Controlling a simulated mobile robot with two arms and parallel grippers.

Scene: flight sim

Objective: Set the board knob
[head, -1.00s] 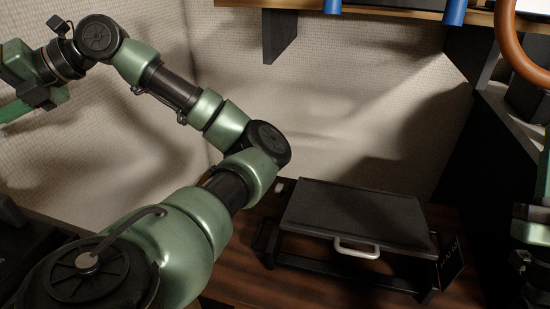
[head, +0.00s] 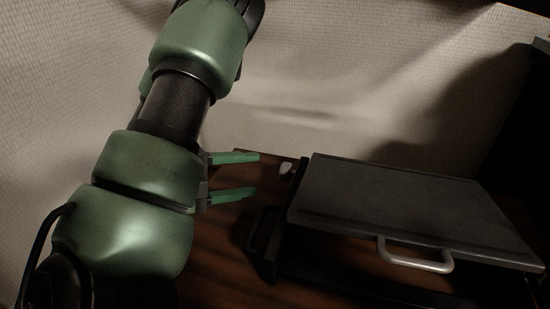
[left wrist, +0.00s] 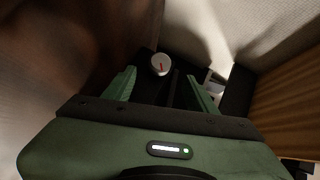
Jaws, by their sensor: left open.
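The knob (head: 286,168) is a small pale piece on the left side of a dark griddle-like board (head: 400,200). In the left wrist view the knob (left wrist: 160,65) is a round white dial with a red mark. My left gripper (head: 257,175) is open, with two green fingers pointing right toward the knob. The knob lies just beyond the fingertips, roughly between them, apparently not touched. My right gripper is out of view.
The board has a flat dark lid with a silver handle (head: 416,259) at its front. It stands on a brown wooden surface (head: 215,255). A pale textured wall (head: 330,70) is close behind. Bare wood lies left of the board.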

